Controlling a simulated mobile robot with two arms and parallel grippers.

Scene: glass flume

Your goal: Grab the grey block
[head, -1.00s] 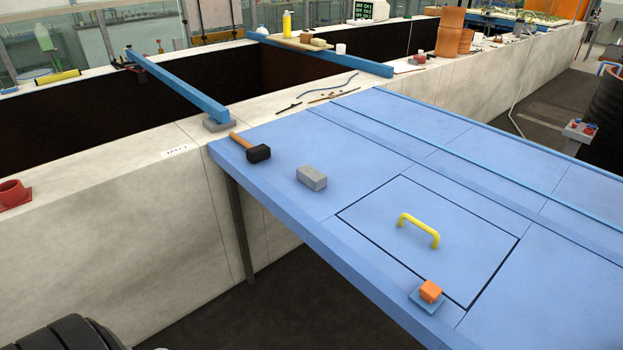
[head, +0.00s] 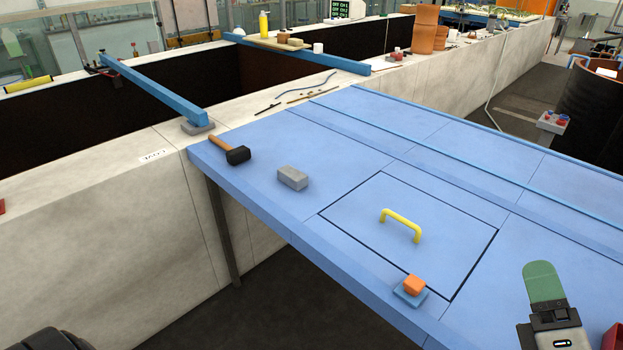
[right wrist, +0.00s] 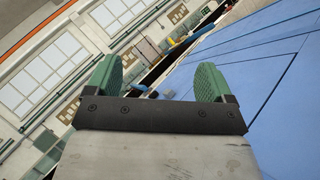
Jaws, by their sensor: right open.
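The grey block (head: 293,178) lies on the blue deck (head: 400,135), near its left edge, between a mallet and a hatch panel. My right gripper (head: 545,278) is at the lower right of the head view, well apart from the block. In the right wrist view its two green fingers stand wide apart with nothing between them (right wrist: 156,80). My left gripper is not in view.
A black-headed mallet (head: 237,155) lies left of the block. The hatch has a raised yellow handle (head: 402,224). An orange cube (head: 413,284) on a small blue base sits near the deck's front edge. A red object (head: 614,338) is at the lower right.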

